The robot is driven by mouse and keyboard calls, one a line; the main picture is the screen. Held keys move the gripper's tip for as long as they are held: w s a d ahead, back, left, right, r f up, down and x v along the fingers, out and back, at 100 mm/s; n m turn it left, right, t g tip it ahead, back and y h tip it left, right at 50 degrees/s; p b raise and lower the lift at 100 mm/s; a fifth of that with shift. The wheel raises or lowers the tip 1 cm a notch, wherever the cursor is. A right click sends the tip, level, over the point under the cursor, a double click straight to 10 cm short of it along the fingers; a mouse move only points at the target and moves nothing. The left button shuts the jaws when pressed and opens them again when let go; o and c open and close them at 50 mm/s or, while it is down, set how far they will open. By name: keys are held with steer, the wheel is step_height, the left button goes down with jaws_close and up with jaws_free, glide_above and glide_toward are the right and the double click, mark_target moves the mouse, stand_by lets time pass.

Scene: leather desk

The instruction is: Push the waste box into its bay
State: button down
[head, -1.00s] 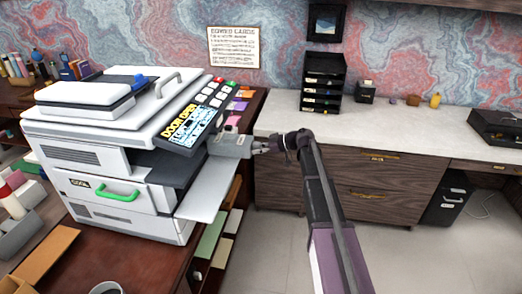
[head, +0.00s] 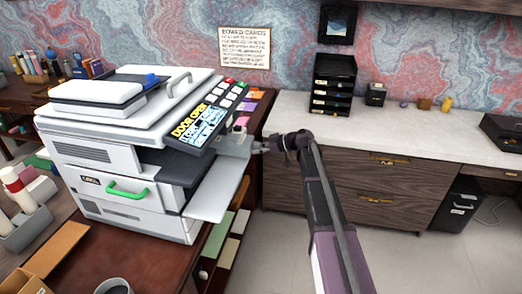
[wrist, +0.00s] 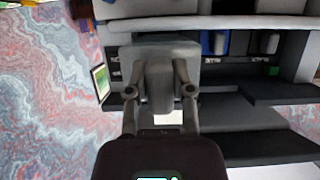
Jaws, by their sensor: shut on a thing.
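The waste box (head: 236,143) is a grey block at the right side of the white printer (head: 120,160). It lies partly inside the printer, under the right end of the control panel, with its outer part showing. My gripper (head: 262,147) reaches it from the right and is shut on its grip. In the wrist view, both fingers of my gripper (wrist: 159,82) clasp a grey tab on the face of the box (wrist: 133,60). Dark openings of the printer lie around and right of the box there. The bay's inside is hidden behind the box.
The printer's pale side flap (head: 215,192) hangs open just below the box. The panel display (head: 200,122) reads "DOOR OPEN". A counter (head: 400,130) with dark drawers stands behind my arm.

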mark_target(252, 148)
steer(key=shift+w+a, duration=0.1)
steer(key=shift+a, duration=0.25)
steer(key=shift+f, duration=0.2)
stand_by(0.4)
steer(key=shift+w+a, duration=0.1)
steer(key=shift+a, duration=0.1)
stand_by(1.0)
steer(key=shift+w+a, duration=0.1)
steer(key=shift+a, duration=0.25)
steer(key=shift+w+a, duration=0.2)
steer(key=shift+a, duration=0.45)
steer(key=shift+w+a, duration=0.25)
steer(key=shift+a, duration=0.4)
steer(key=shift+w+a, duration=0.2)
steer(key=shift+a, duration=0.5)
steer(key=shift+w+a, duration=0.1)
steer(key=shift+a, duration=0.25)
